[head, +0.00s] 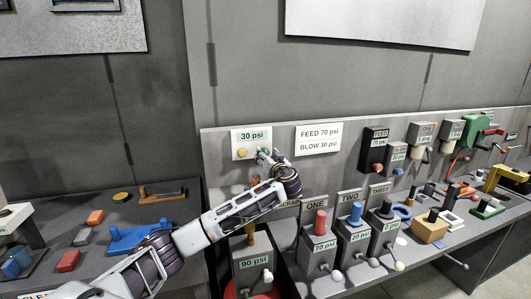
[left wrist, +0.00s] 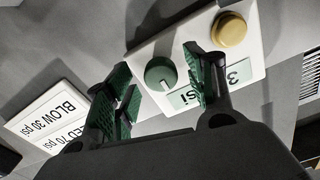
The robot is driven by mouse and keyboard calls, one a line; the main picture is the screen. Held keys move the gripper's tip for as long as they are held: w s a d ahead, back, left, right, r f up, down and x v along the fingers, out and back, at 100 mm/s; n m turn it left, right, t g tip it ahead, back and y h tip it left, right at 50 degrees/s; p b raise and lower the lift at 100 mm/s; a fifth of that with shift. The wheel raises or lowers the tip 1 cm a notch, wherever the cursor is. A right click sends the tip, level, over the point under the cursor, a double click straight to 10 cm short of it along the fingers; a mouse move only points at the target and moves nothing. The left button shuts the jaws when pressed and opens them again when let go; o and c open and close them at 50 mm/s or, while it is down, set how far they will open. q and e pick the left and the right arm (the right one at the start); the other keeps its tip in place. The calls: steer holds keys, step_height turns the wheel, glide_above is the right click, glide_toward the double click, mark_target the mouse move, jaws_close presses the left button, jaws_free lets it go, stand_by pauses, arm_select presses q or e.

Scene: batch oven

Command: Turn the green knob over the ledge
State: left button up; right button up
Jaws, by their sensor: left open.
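The green knob (left wrist: 160,73) is a round dial with a pale pointer line on a white panel (head: 251,133) labelled "30 psi". The panel is on the grey wall above the bench ledge. My left gripper (left wrist: 157,63) is open, with its green-padded fingers on either side of the knob. A gap shows between the knob and the fingers in the left wrist view. In the head view the left gripper (head: 267,155) is at the panel's right side and partly covers the knob. My right gripper is not in view.
A yellow round button (left wrist: 229,29) sits beside the knob on the panel. A sign reading "FEED 70 psi, BLOW 30 psi" (head: 319,138) is to its right. Labelled boxes with coloured tops, such as box ONE (head: 317,247), stand below along the bench. Loose blocks lie at left.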

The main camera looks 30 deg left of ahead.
arm_select(q)
steer(key=shift+x, duration=0.9)
steer(key=shift+c, duration=0.2)
steer(key=c, duration=1)
